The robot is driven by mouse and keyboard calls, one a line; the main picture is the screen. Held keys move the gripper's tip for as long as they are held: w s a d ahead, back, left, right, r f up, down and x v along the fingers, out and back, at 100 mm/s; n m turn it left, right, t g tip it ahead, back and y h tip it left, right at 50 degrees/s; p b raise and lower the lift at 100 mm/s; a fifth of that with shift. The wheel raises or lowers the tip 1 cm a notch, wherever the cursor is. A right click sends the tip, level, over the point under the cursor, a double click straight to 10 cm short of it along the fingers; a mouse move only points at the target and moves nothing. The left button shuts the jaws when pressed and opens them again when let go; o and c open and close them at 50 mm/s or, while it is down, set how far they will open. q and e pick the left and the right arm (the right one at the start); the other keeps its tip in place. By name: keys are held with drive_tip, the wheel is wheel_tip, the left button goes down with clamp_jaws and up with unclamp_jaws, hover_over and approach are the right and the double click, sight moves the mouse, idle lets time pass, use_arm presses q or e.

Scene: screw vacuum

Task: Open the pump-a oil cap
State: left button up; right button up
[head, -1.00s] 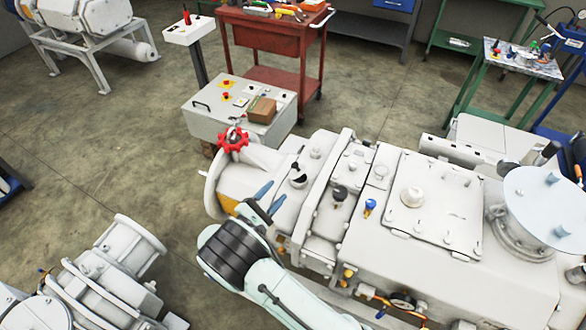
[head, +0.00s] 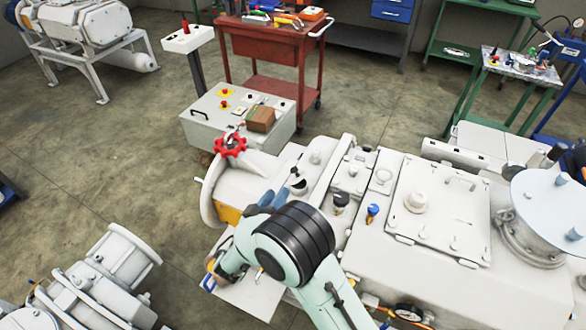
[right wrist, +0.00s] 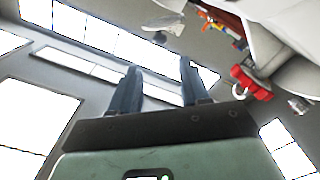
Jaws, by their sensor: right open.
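The white pump body (head: 455,270) fills the right of the head view. Several fittings stand on its top: a dark cap (head: 341,200), a blue-topped fitting (head: 373,211) and a large white round cap (head: 416,201). A red star-shaped handwheel (head: 231,146) is at its left end and also shows in the right wrist view (right wrist: 250,82). I cannot tell which fitting is the oil cap. My right gripper (head: 272,198) is above the pump's left part, partly hidden by my wrist. In the right wrist view it is open and empty (right wrist: 158,85). My left gripper is not seen.
A grey control box (head: 225,125) with a brown block stands behind the pump. A red tool cart (head: 262,45) is farther back. Another white machine (head: 100,275) is at the lower left. Open floor (head: 110,150) lies to the left.

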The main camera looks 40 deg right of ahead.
sight(293, 168)
drive_tip(key=p+x, duration=0.2)
drive_tip(key=x, duration=0.9)
drive_tip(key=shift+w+d, duration=0.15)
drive_tip(key=shift+d, duration=0.05)
clamp_jaws()
